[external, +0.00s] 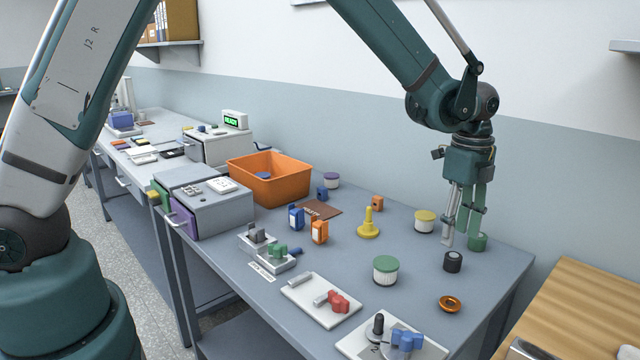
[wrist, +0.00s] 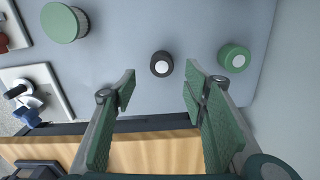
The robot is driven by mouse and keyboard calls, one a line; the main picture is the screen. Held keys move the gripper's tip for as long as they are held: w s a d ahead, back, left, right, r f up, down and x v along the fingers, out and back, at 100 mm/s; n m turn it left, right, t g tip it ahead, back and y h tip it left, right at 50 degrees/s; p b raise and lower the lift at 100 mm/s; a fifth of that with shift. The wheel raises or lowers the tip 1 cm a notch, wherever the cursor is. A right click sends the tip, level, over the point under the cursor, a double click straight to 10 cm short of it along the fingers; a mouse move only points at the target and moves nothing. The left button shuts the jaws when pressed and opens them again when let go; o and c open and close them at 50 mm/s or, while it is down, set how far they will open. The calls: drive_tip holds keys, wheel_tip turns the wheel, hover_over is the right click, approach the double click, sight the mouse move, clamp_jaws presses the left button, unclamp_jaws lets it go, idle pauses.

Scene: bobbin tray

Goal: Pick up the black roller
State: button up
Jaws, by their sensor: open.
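The black roller (external: 453,261) stands upright on the grey table near its right end. In the wrist view the black roller (wrist: 161,64), with a pale centre on top, lies just ahead of the gap between the fingertips. My gripper (external: 461,230) is open and empty, pointing down above the table close to the black roller. In the wrist view my gripper (wrist: 160,88) shows its green-padded fingers spread wide, with nothing between them. I cannot tell its exact height above the roller.
A green roller (external: 478,242) stands close behind the black one, right of it in the wrist view (wrist: 235,58). A white plate (external: 345,345) bears blue and black parts.

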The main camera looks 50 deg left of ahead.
sight(454, 255)
drive_tip(key=shift+d+f, duration=0.1)
drive_tip(key=shift+f, duration=0.05)
drive_tip(key=shift+w+f, duration=0.1)
drive_tip(key=shift+f, duration=1.2)
drive_tip(key=shift+f, duration=0.1)
drive_tip(key=shift+w+f, duration=0.1)
drive_tip(key=shift+f, duration=2.4)
drive_tip(key=shift+c, duration=0.3)
drive_tip(key=c, duration=1)
